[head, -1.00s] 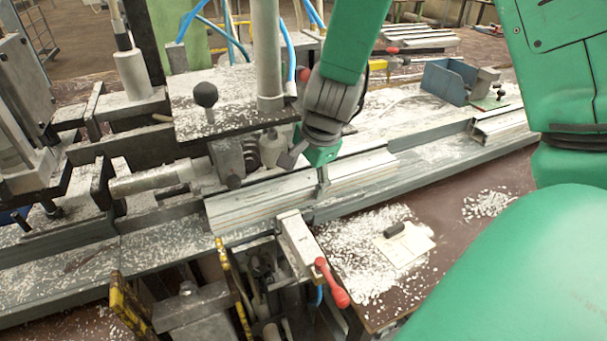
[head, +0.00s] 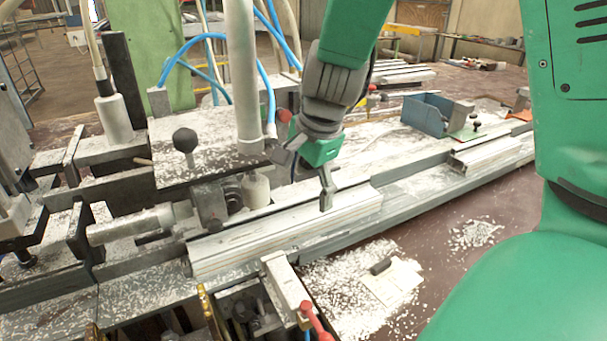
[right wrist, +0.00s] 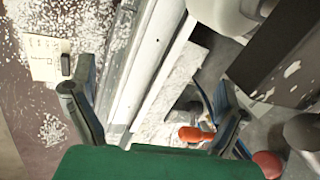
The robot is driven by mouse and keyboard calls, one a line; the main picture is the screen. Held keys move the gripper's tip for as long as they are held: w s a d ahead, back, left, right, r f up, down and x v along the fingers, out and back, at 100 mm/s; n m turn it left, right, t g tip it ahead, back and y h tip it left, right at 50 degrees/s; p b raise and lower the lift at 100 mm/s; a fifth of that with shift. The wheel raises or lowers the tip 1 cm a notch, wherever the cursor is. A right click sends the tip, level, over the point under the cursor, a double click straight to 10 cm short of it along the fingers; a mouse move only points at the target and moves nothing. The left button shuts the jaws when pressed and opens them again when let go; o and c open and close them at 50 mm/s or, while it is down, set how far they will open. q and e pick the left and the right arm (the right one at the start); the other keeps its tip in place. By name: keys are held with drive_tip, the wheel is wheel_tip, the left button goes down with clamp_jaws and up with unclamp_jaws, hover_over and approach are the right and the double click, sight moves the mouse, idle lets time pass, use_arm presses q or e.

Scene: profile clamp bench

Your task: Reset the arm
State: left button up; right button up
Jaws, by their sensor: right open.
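My right gripper (head: 305,180) hangs over the profile clamp bench in the head view, with its fingers spread and nothing between them. A pale metal profile (head: 240,250) lies along the bench under it. One fingertip overlaps the profile's far part in the picture; I cannot tell whether it touches. In the right wrist view the two dark fingers (right wrist: 155,108) stand wide apart, with a long pale profile (right wrist: 140,65) behind them. My left gripper is not in view.
A red-handled clamp lever (head: 316,322) stands in front of the profile. A black ball knob (head: 185,140) and blue hoses (head: 270,75) are to the left. A blue box (head: 425,115) sits at the back right. A white card (head: 392,285) lies among scattered chips.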

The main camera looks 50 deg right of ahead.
drive_tip(key=shift+s+d+r, duration=0.2)
drive_tip(key=shift+d+r, duration=0.1)
drive_tip(key=shift+r, duration=0.45)
